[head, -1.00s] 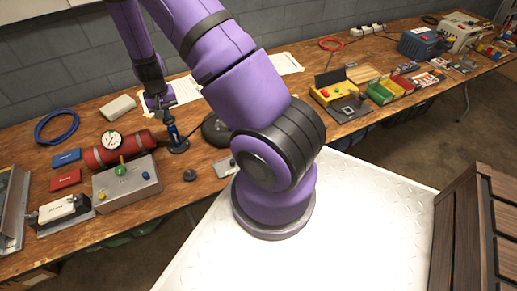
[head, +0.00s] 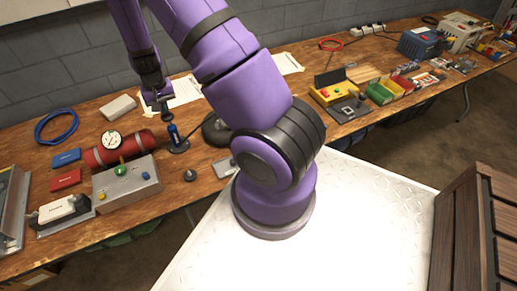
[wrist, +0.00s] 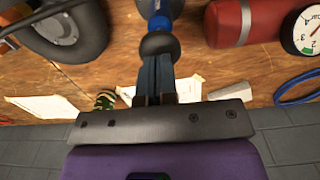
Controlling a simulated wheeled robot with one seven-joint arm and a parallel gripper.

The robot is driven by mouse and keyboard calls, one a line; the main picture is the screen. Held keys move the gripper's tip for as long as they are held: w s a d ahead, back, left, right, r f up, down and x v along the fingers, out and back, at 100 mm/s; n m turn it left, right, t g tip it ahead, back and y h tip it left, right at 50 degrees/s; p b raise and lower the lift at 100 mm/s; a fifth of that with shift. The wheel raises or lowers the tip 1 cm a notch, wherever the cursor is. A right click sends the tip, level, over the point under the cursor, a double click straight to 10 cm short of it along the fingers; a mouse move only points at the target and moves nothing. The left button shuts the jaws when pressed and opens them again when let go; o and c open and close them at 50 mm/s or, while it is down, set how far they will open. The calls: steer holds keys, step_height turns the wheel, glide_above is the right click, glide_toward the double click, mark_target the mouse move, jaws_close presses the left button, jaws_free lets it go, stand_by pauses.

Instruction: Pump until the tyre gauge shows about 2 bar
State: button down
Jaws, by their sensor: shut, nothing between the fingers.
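The blue hand pump (head: 174,138) stands upright on the bench, with its black rounded handle (wrist: 160,46) at the top. My gripper (wrist: 157,68) is shut and empty, its fingertips at the handle; whether they touch it I cannot tell. In the head view my gripper (head: 158,100) is just above the pump. The tyre gauge (head: 111,141) is a white dial on a red tank (head: 135,142) left of the pump. The gauge also shows, cut off, in the wrist view (wrist: 305,34), with a green band; I cannot read its value surely.
A black wheel (head: 214,130) lies right of the pump. A grey control box (head: 128,183) with coloured knobs stands in front of the tank. A small black knob (head: 190,175) and a blue hose coil (head: 57,127) lie on the bench. A white box (head: 118,107) is behind.

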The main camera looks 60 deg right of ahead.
steer(key=shift+f, duration=0.1)
stand_by(1.4)
stand_by(0.6)
stand_by(1.4)
stand_by(0.6)
steer(key=shift+f, duration=1.55)
steer(key=shift+r, duration=1.65)
step_height(320, 180, up, 7)
